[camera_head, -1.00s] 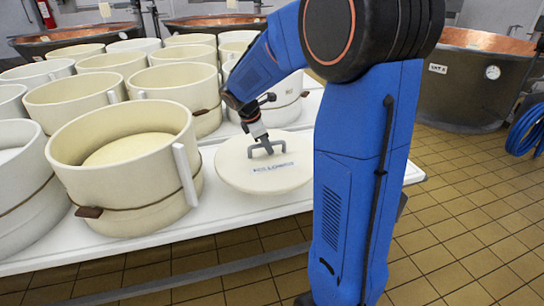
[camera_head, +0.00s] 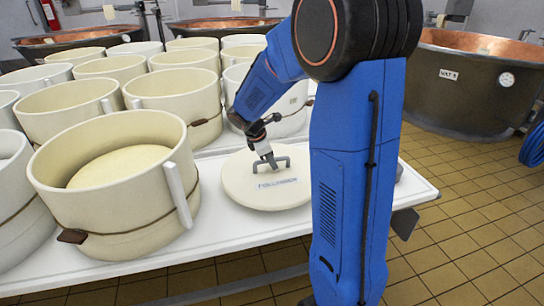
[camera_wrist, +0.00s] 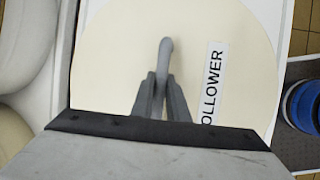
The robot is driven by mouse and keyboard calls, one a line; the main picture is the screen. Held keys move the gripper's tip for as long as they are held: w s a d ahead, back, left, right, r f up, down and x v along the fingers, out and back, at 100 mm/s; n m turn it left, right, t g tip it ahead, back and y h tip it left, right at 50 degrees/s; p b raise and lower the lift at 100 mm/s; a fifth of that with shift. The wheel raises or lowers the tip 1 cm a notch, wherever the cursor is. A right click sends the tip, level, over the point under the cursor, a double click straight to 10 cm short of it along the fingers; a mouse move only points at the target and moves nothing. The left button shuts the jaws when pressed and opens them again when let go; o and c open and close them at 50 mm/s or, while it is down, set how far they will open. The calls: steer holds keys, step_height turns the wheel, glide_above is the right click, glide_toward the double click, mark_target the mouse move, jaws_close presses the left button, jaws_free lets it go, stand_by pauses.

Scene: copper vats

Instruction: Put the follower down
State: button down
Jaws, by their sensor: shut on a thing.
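The follower (camera_head: 240,187) is a round cream disc with a grey bar handle on top and a printed label on its face. It appears to lie flat on or just above the white table, right of the nearest mould; the exact gap is hidden. My gripper (camera_head: 270,160) is above its middle and shut on the handle. In the wrist view my gripper's two grey fingers (camera_wrist: 162,98) close on the handle, with the follower (camera_wrist: 120,60) filling the space below and its label to the right.
Several cream hoop moulds (camera_head: 112,185) fill the table's left and back. The white table (camera_head: 235,228) has bare room in front of the follower and a right-hand edge near my arm. Copper vats (camera_head: 470,85) stand behind on the tiled floor.

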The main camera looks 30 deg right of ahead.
steer(key=shift+f, duration=1.95)
steer(key=c, duration=1.7)
jaws_free()
steer(key=shift+f, duration=0.1)
steer(key=w+v, duration=0.1)
steer(key=v, duration=1.1)
steer(key=shift+s+a+r+m+t+y, duration=0.75)
steer(key=shift+s+a+m, duration=1.35)
steer(key=shift+s, duration=3)
steer(key=shift+s+a+r+m+t+y, duration=0.75)
steer(key=shift+s+a+m, duration=1.35)
steer(key=shift+s, duration=2.95)
steer(key=shift+s+a+r+m+t+y, duration=0.5)
steer(key=shift+s+a+m+y, duration=0.6)
steer(key=shift+s+m, duration=2.95)
